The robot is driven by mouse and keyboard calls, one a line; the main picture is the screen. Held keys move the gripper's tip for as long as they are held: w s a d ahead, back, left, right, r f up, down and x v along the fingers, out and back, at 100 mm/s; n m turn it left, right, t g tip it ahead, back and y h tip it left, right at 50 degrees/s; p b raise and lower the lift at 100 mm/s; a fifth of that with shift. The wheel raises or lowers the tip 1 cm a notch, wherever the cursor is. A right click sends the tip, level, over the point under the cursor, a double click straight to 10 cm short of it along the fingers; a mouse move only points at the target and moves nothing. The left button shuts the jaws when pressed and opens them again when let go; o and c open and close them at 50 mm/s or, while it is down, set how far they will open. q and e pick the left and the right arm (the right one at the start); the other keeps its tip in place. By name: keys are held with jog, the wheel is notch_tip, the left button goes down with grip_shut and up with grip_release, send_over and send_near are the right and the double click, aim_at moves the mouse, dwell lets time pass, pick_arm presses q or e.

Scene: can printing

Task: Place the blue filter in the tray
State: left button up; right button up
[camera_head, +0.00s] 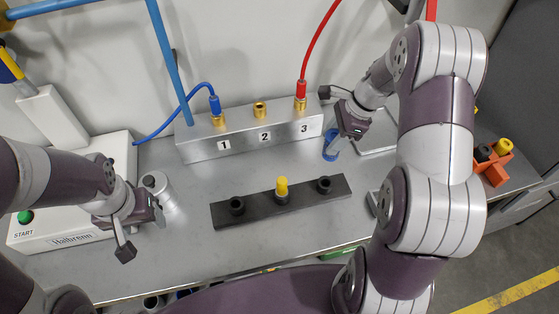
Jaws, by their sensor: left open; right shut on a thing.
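My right gripper (338,135) is shut on a small blue piece (329,157), which looks like the blue filter. It is held low over the bench, in front of the right end of the numbered metal block. The fingers cover part of it, and I cannot tell whether it touches the bench. A flat silver tray (378,141) lies just to its right, partly hidden by my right arm. My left gripper (138,224) is open and empty at the left, near a silver can (158,188).
The metal block (247,129) carries blue and red cables. A black holder (306,202) with a yellow piece (282,187) stands in front of it. A white START box (100,165) is at the left, and an orange holder (492,165) is at the right.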

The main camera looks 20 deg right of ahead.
jog(key=a+f, duration=0.3)
jog(key=w+a+f+p, duration=0.1)
jog(key=a+f, duration=0.1)
jog(key=a+f+p, duration=0.1)
jog(key=a+f, duration=0.2)
jog(key=shift+w+a+f, duration=0.25)
jog(key=shift+a+f, duration=0.05)
jog(key=shift+f, duration=0.05)
jog(key=shift+w+f, duration=0.1)
jog(key=shift+f, duration=0.25)
jog(key=shift+w+d+f, duration=0.1)
jog(key=shift+w, duration=0.05)
jog(key=shift+f, duration=0.2)
jog(key=o, duration=1.1)
jog(key=shift+r, duration=0.1)
jog(key=shift+c, duration=0.2)
pick_arm(q)
jog(key=shift+w+d+r, duration=0.1)
jog(key=shift+w+r, duration=0.05)
jog(key=shift+r, duration=0.5)
jog(key=shift+w+r, duration=0.15)
jog(key=shift+r, duration=0.45)
